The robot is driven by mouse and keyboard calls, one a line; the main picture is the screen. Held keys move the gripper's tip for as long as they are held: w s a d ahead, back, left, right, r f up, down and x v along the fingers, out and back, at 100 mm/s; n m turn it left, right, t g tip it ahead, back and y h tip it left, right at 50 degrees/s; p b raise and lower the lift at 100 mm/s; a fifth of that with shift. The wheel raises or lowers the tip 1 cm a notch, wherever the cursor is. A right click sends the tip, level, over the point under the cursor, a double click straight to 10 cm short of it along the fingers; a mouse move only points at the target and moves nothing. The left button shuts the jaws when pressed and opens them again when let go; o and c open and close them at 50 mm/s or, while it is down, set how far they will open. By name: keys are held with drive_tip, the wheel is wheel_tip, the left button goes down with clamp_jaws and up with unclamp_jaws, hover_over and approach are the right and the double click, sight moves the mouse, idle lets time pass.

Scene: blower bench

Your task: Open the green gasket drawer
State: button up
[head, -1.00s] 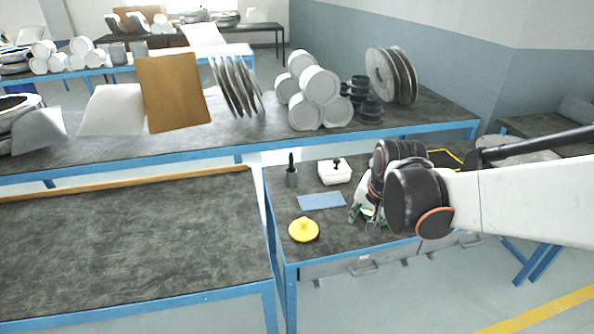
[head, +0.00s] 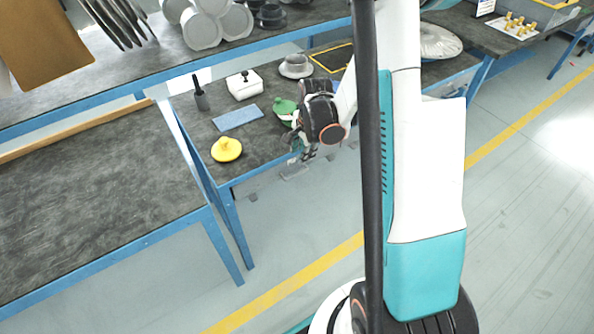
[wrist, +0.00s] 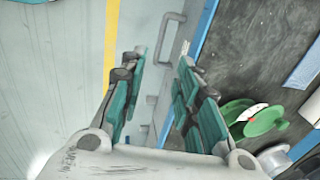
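My gripper (head: 300,152) is at the front edge of the small bench in the head view. In the wrist view its two green-padded fingers (wrist: 160,68) are apart, with nothing held between them. A grey drawer handle (wrist: 168,42) shows beyond the fingertips in the gap between them. In the head view a grey handle (head: 293,172) shows just below the gripper. I cannot tell which drawer is the gasket drawer; no green drawer front shows. A green lid-like object (head: 284,108) lies on the bench beside the gripper, and it also shows in the wrist view (wrist: 266,121).
The bench top holds a yellow knobbed lid (head: 227,149), a blue sheet (head: 237,118), a white box (head: 244,84), a dark upright tool (head: 200,98) and a grey cup on a saucer (head: 296,66). The floor in front of the bench is clear.

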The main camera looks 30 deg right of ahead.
sight(297, 174)
drive_tip(key=w+f+b, duration=0.1)
drive_tip(key=f, duration=0.3)
drive_tip(key=f+b, duration=0.2)
drive_tip(key=f, duration=0.2)
drive_tip(key=w+f+b, duration=0.1)
drive_tip(key=f+b, duration=0.1)
drive_tip(key=f, duration=0.2)
drive_tip(key=shift+w+f, duration=0.3)
drive_tip(key=shift+f, duration=0.05)
drive_tip(key=shift+c, duration=0.2)
clamp_jaws()
